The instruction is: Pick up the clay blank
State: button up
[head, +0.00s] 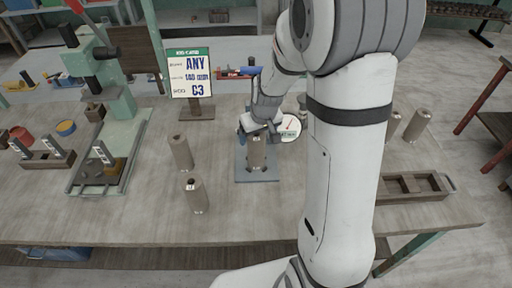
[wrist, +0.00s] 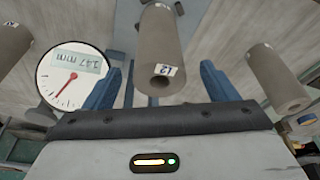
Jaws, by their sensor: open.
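A brown-grey cylindrical clay blank (head: 257,156) stands upright on a blue-grey gauge base (head: 241,174) in the middle of the table. My gripper (head: 258,131) is at its upper part, with blue fingers open. In the wrist view the blank (wrist: 158,42) lies between the two spread fingers of my gripper (wrist: 160,72), with a gap visible on each side. It has a small white tag that seems to read 12. A round dial (wrist: 72,76) beside it seems to show 147 mm. Two more upright blanks stand left of the base, a farther one (head: 181,153) and a nearer one (head: 194,196).
A sign (head: 189,73) reading ANY, 140 and C3 stands behind. A green press (head: 104,95) and a small tray (head: 48,160) are at left. More cylinders (head: 416,125) and a wooden compartment tray (head: 413,187) are at right. The front table strip is clear.

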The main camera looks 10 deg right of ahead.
jog(key=shift+w+p+x, duration=0.15)
jog(key=shift+p+x, duration=0.25)
jog(key=shift+x, duration=0.95)
jog(key=shift+w+p+x, duration=0.1)
jog(key=shift+p+x, duration=0.25)
jog(key=shift+x, duration=0.95)
jog(key=shift+r, duration=0.1)
jog(key=shift+c, duration=0.3)
jog(key=c, duration=1.5)
jog(key=shift+r, duration=0.1)
